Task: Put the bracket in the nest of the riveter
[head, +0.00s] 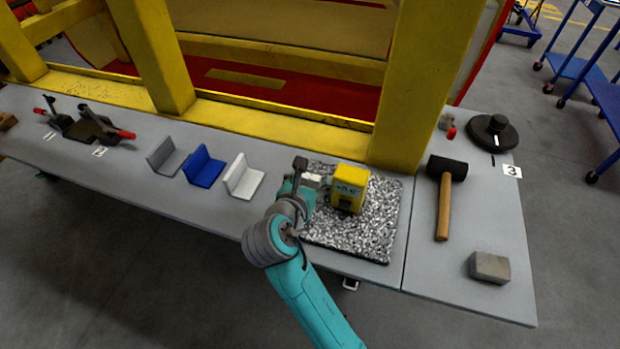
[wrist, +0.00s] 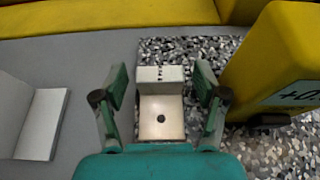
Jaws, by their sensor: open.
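My gripper (head: 300,184) is at the left edge of a speckled plate; in the wrist view its two fingers (wrist: 160,98) stand apart. Between them is a small pale L-shaped piece, with an upright face with small dark dots and a flat plate (wrist: 162,128) with one dark hole. I cannot tell whether it is the bracket or the nest. A yellow boxy device (head: 348,186), also in the wrist view (wrist: 280,60), stands just right of the gripper; I cannot tell whether it is the riveter. Grey (head: 165,156), blue (head: 204,166) and white (head: 243,179) angle pieces stand left.
The speckled plate (head: 385,222) lies on the grey table. Black clamp-like tools with red handles (head: 97,128) are far left. A mallet (head: 444,205), grey block (head: 489,266) and black round device (head: 493,133) are right. Yellow posts (head: 425,80) rise behind.

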